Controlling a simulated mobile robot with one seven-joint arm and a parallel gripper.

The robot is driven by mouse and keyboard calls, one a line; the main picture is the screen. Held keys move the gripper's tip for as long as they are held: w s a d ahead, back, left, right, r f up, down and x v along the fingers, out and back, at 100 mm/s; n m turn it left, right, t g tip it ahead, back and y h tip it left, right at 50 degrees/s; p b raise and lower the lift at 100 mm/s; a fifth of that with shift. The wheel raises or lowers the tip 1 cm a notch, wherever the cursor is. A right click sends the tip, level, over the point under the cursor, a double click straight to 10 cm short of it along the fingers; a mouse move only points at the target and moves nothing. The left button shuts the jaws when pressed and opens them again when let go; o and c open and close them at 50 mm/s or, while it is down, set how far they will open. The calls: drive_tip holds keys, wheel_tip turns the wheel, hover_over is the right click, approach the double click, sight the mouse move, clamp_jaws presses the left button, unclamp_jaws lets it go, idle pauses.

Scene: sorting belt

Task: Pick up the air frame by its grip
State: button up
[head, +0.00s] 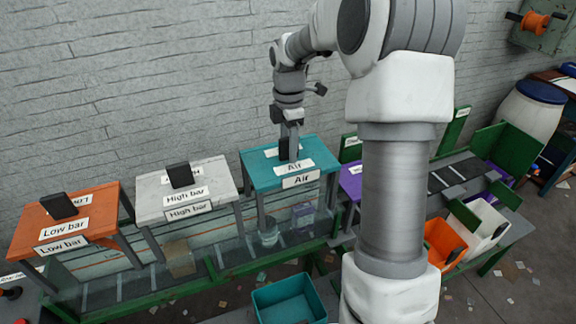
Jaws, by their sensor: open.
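The air frame (261,175) is a teal flat-topped frame on grey legs, with white "Air" labels on its top and front edge. It stands over the belt, near the middle of the head view. My gripper (289,152) points straight down over the middle of its top, fingers open. A dark block, the grip (283,149), shows at the fingers, mostly hidden by them. I cannot tell whether the fingers touch it.
The white high bar frame (219,190) and orange low bar frame (30,221) stand to the left, each with a black grip. A purple frame (352,186) is partly hidden behind my arm. A teal bin (262,308) sits in front; orange (437,236) and white bins (478,214) stand right.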

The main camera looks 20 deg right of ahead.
clamp_jaws()
drive_tip(key=shift+r, duration=0.15)
idle(1.1)
